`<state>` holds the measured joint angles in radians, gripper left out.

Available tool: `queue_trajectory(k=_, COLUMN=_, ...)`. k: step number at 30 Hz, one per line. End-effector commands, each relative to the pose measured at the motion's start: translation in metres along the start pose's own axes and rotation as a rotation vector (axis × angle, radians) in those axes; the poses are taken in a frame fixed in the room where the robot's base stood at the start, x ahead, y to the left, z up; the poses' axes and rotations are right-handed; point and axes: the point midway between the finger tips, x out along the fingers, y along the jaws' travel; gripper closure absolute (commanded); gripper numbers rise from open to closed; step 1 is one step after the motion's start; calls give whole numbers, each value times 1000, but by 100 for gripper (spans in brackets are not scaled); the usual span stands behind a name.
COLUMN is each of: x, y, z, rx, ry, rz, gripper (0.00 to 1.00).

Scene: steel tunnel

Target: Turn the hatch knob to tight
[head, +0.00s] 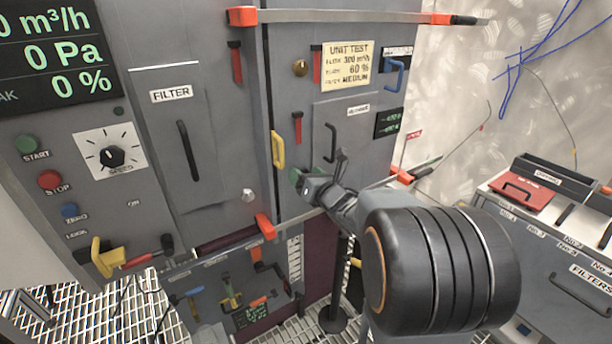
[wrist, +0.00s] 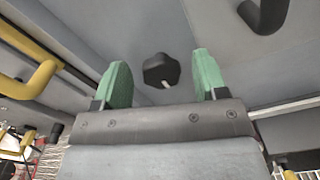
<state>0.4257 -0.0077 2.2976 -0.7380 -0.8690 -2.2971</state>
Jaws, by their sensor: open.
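The hatch knob (wrist: 161,69) is a small black lobed knob with a white mark at its lower edge, on a grey panel in the wrist view. My gripper (wrist: 162,76) is open, its two green fingers apart to the left and right of the knob in the picture. I see no contact, and cannot tell how deep the knob lies between them. In the head view my gripper (head: 314,178) is close to the cabinet front, below the hatch (head: 350,115) with its black handle (head: 330,143). There the knob seems hidden behind my gripper.
A yellow handle (head: 278,150) stands out just left of my gripper, and also shows in the wrist view (wrist: 40,76). A bar with orange ends (head: 265,226) runs below. A filter panel (head: 178,135) is at left, a drawer unit (head: 550,225) at right.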

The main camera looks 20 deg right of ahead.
Motion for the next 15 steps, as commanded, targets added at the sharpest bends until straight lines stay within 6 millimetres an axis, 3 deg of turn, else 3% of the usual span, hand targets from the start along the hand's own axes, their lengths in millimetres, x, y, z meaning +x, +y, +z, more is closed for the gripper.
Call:
queue_trajectory(k=2, x=0, y=0, z=0, rx=0, ry=0, rz=0, gripper=37)
queue_trajectory(k=15, x=0, y=0, z=0, rx=0, ry=0, rz=0, gripper=79)
